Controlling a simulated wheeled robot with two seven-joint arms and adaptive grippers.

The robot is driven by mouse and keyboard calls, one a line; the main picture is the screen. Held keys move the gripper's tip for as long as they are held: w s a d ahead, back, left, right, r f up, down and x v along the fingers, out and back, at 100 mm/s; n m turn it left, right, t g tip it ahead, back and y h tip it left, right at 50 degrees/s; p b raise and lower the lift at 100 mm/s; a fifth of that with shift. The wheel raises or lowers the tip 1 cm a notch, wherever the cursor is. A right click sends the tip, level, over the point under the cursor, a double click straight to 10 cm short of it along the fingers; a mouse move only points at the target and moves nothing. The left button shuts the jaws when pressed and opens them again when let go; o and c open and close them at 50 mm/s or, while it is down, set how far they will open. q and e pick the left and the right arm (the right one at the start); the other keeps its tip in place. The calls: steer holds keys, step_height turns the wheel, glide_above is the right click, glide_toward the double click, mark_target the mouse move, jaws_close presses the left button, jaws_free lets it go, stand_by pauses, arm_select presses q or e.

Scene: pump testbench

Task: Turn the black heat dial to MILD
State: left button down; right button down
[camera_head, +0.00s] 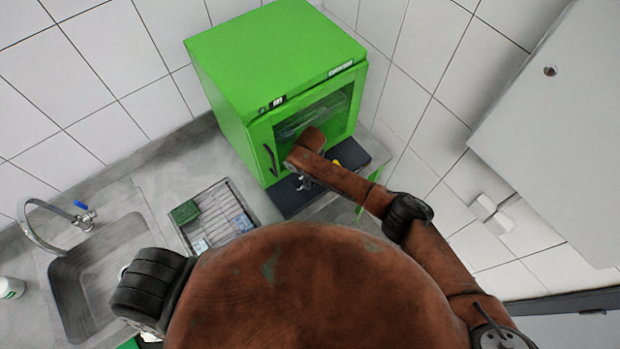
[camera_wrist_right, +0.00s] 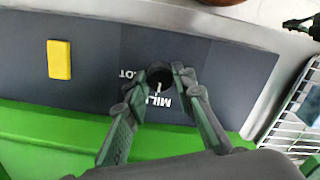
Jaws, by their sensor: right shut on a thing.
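The black heat dial (camera_wrist_right: 160,75) sits on a dark panel (camera_wrist_right: 90,95) in the right wrist view. My right gripper (camera_wrist_right: 160,82) is shut on the dial, with one fingertip on each side. A pale pointer mark on the dial faces the bottom of that view, towards upside-down lettering that reads MIL, partly covered by a finger. Other lettering, ending in OT, shows left of the dial. In the head view my right gripper (camera_head: 303,183) is at the dark panel (camera_head: 290,200) in front of the green cabinet; the dial is hidden there. My left gripper is not in view.
A yellow block (camera_wrist_right: 59,59) sits on the panel left of the dial. The green cabinet (camera_head: 270,55) has a glass door and black handle. A wire rack (camera_wrist_right: 297,110) is close on the right; a sink (camera_head: 100,265) and tap lie further left in the head view.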

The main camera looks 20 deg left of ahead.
steer(key=shift+w+a+r, duration=0.15)
steer(key=shift+w+r, duration=0.05)
stand_by(0.4)
steer(key=c, duration=2)
jaws_free()
steer(key=o, duration=0.4)
steer(key=shift+s+f, duration=0.1)
steer(key=shift+f, duration=0.05)
step_height(320, 180, up, 12)
steer(key=shift+r, duration=0.1)
